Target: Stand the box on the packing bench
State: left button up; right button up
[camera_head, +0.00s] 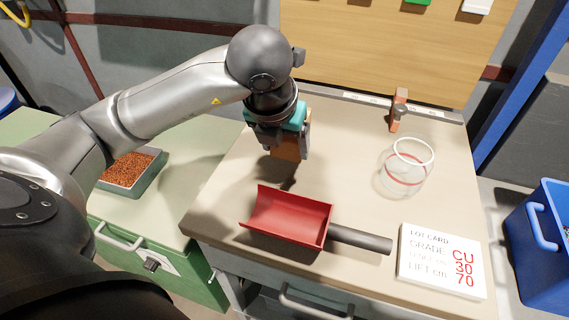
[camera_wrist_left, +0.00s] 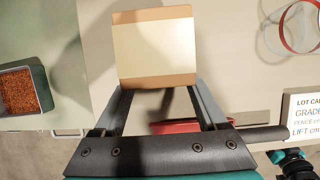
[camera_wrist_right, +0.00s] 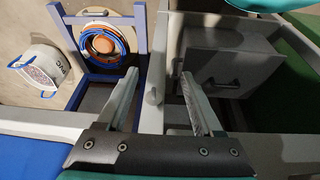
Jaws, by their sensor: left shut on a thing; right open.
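My left gripper (camera_head: 284,138) is shut on an orange-brown box (camera_head: 290,149) over the left back part of the packing bench (camera_head: 345,165). In the left wrist view the box (camera_wrist_left: 155,50) sits between the two finger ends and shows a broad cream face with brown bands. A shadow falls on the bench below it, and the box looks held above the top; the exact gap is hard to tell. My right gripper (camera_wrist_right: 158,75) is out of the head view. In the right wrist view it is open and empty.
A red scoop (camera_head: 288,218) with a grey handle lies at the bench front. A lot card (camera_head: 440,262) and a clear jar (camera_head: 402,170) with red and white rings are at the right. A tray of copper granules (camera_head: 130,172) is on the green cabinet. Bare bench lies around the box.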

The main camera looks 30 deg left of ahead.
pick_arm(q)
jog(key=shift+f+b, duration=0.7)
jog(key=shift+f, duration=1.25)
pick_arm(e)
notch_tip(320, 180, up, 4)
jog(key=shift+f+t, duration=0.25)
jog(key=shift+t, duration=0.05)
jog(key=shift+w, duration=0.1)
pick_arm(q)
jog(key=shift+f, duration=0.15)
jog(key=o, duration=1.6)
jog(key=shift+c, duration=0.2)
pick_arm(e)
jog(key=shift+a+r, duration=0.1)
jog(key=shift+r, duration=0.1)
